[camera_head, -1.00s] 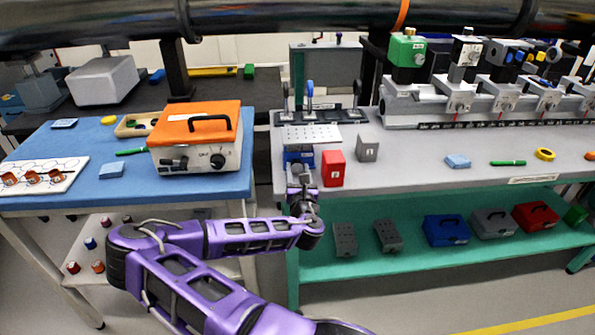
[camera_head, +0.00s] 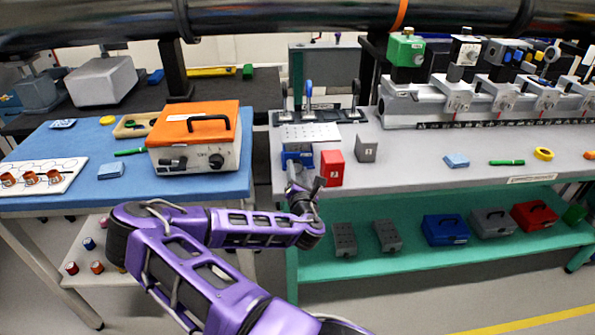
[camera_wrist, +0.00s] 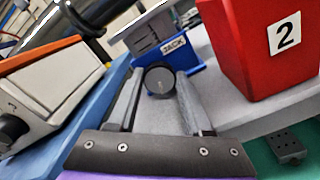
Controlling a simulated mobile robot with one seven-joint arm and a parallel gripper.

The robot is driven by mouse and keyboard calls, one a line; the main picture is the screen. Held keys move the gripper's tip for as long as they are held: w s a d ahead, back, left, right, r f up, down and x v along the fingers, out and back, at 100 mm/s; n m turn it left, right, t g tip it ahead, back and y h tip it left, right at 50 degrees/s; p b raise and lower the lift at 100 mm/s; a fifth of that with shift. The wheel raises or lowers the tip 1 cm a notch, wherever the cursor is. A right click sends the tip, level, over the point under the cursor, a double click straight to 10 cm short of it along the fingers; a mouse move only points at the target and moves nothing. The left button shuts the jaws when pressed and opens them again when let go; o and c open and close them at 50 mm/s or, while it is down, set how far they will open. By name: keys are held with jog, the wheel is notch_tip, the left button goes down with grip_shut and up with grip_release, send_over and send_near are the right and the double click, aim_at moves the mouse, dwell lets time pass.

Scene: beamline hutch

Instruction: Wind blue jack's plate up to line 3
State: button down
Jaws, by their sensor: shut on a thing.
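The blue jack (camera_head: 296,158) stands at the left front of the grey bench, left of the red block (camera_head: 332,168). In the wrist view the jack (camera_wrist: 192,57) shows its JACK label and a round dark knob (camera_wrist: 159,80) on its front. My gripper (camera_wrist: 157,88) is shut on this knob, one finger on each side. In the head view my gripper (camera_head: 297,178) is in front of the jack and partly hides it. A grey part (camera_wrist: 150,36) shows above the blue body. I cannot read any line numbers or the plate's height.
The red block, marked 2 in the wrist view (camera_wrist: 250,45), stands close to the right of my gripper. A grey block (camera_head: 366,148) stands further right. The blue-topped table with an orange-lidded box (camera_head: 196,138) is on the left. A green shelf (camera_head: 400,250) lies below.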

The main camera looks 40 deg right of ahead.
jog(key=shift+f, duration=0.1)
jog(key=shift+c, duration=1.6)
grip_release()
jog(key=n, duration=0.3)
jog(key=shift+a+n, duration=0.1)
jog(key=shift+n, duration=0.2)
jog(key=n, duration=0.3)
jog(key=shift+w+n, duration=0.1)
jog(key=shift+n, duration=0.3)
jog(key=p+v, duration=0.4)
jog(key=v, duration=1.3)
jog(key=shift+s+n, duration=0.25)
jog(key=shift+n, duration=0.05)
